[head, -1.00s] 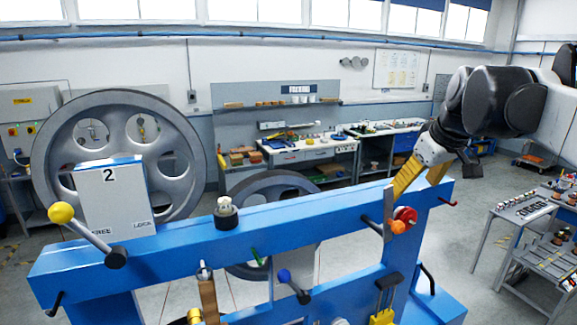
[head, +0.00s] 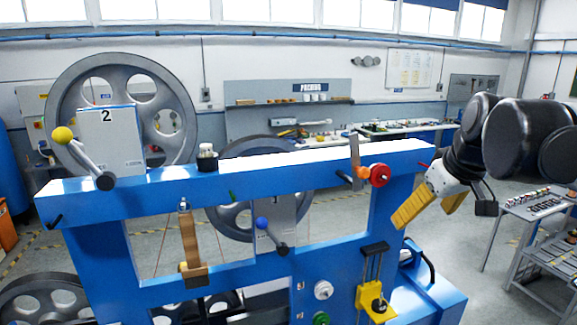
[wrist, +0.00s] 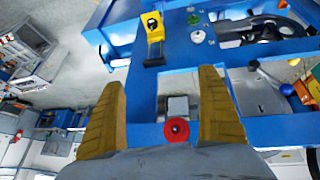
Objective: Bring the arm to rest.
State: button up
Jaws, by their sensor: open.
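My gripper (head: 432,207) is at the right end of the blue frame (head: 265,172) in the head view. Its two yellow fingers point down and left. They are apart with nothing between them. In the wrist view the fingers of my gripper (wrist: 160,110) spread on either side of a red knob (wrist: 177,130), which lies beyond them on the blue frame. The red knob (head: 380,175) also shows in the head view, left of the fingers and apart from them. My dark arm comes in from the right edge.
A lever with a yellow ball (head: 62,135) sticks out at the frame's left, beside a box marked 2 (head: 108,140). A blue-knobbed lever (head: 262,223) and a yellow block (head: 372,297) are on the front. A table with small parts (head: 535,207) stands right. Floor shows between.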

jog(key=s+a+f+m+b, duration=0.1)
jog(key=s+a+f+b, duration=0.2)
jog(key=f+b, duration=0.9)
jog(key=s+a+f+m+b, duration=0.1)
jog(key=s+f+b, duration=0.8)
jog(key=f, duration=1.6)
jog(key=s+a+f+m+t+b, duration=0.1)
jog(key=s+a+f+b, duration=0.3)
jog(key=f+b, duration=1.1)
notch_tip(320, 180, down, 4)
jog(key=s, duration=0.2)
jog(key=shift+s+a, duration=0.35)
